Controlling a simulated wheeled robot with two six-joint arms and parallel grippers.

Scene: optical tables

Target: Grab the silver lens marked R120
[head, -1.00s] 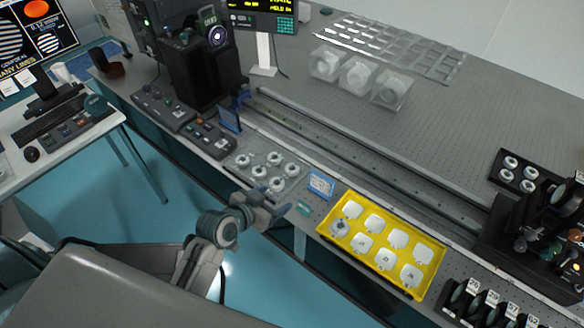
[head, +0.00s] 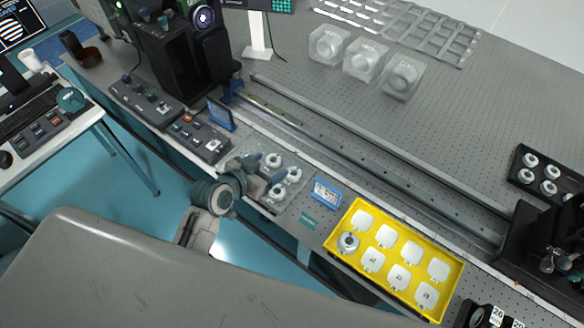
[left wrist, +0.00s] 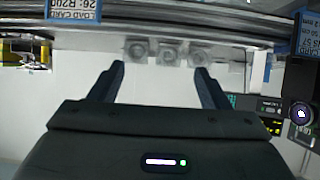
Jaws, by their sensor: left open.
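Several silver ring-shaped lenses sit in a clear tray (head: 240,166) at the table's front edge, left of the small blue display. Three show plainly: a far lens (head: 273,159), a right lens (head: 294,174) and a near lens (head: 279,191). No R120 marking can be read, so I cannot tell which lens it is. My left gripper (head: 263,171) is over the left part of this tray and hides some lenses. It is open, and its spread fingers (left wrist: 161,78) hold nothing in the left wrist view. My right gripper is not in view.
A yellow tray (head: 331,240) with white square pads and one silver ring piece (head: 348,242) lies to the right. A blue display (head: 326,193) stands between the trays. Control boxes (head: 170,118) are on the left. A long rail (head: 375,158) runs behind.

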